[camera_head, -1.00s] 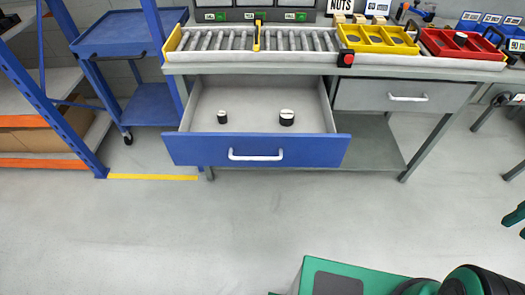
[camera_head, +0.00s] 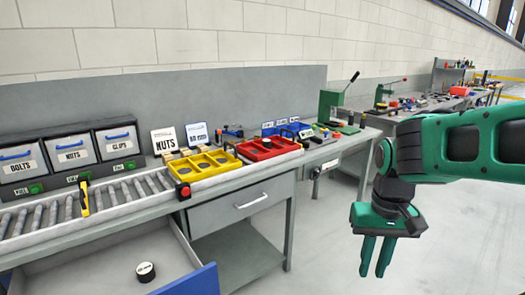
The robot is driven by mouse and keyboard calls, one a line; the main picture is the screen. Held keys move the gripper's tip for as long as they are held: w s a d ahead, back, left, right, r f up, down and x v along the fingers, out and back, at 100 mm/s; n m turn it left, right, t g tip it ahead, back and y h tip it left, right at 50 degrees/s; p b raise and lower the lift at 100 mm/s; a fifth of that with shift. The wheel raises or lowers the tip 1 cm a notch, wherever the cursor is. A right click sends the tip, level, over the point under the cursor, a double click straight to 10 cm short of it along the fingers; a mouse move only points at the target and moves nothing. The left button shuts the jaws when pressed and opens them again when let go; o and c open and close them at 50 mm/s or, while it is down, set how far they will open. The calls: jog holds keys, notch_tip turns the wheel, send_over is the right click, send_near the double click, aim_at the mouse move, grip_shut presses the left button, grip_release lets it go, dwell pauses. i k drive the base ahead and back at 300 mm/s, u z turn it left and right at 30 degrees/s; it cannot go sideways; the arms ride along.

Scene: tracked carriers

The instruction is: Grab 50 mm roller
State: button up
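One roller (camera_head: 146,271), a short black cylinder with a white top, stands upright in the open drawer (camera_head: 205,281) at the bottom left. Dark marks show on its top, too small to read. The rest of the drawer is cut off by the frame, and no second roller is in view now. My gripper (camera_head: 373,272) hangs at the right, fingers pointing down, well to the right of the drawer and apart from the bench. Its two fingers stand apart with nothing between them.
The bench carries a roller conveyor (camera_head: 95,205), a yellow tray (camera_head: 195,182) and a red tray (camera_head: 268,157). A closed drawer (camera_head: 245,205) sits to the right of the open one. Bins stand behind the conveyor. The floor between bench and gripper is clear.

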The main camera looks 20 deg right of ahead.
aim_at(266, 143)
jog(key=z, duration=0.2)
jog(key=i, duration=0.55)
jog(key=z, duration=0.9)
jog(key=i, duration=1.45)
jog(key=z, duration=0.1)
